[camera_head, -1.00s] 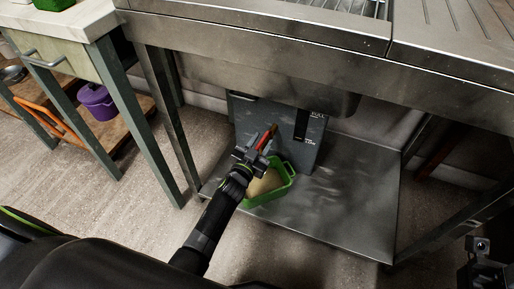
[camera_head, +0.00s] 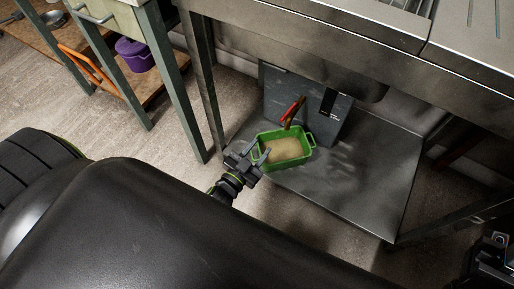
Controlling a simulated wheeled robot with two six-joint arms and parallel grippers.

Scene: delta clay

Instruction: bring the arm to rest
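My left gripper (camera_head: 252,158) is in the lower middle of the head view, at the front left edge of the metal shelf. Its fingers are spread and nothing shows between them. Just beyond it stands a green crate (camera_head: 311,152) holding a tan, rounded thing (camera_head: 285,151). A red-handled tool (camera_head: 291,110) stands up at the back of the crate, leaning toward the grey panel. My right gripper (camera_head: 492,246) shows only in part at the lower right edge; its fingers are not clear.
The metal shelf (camera_head: 350,195) is bare to the right of the crate. A grey panel (camera_head: 275,92) stands behind it. Table legs (camera_head: 205,90) rise at the left. A purple pot (camera_head: 135,55) sits on a wooden shelf further left. Floor is clear between.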

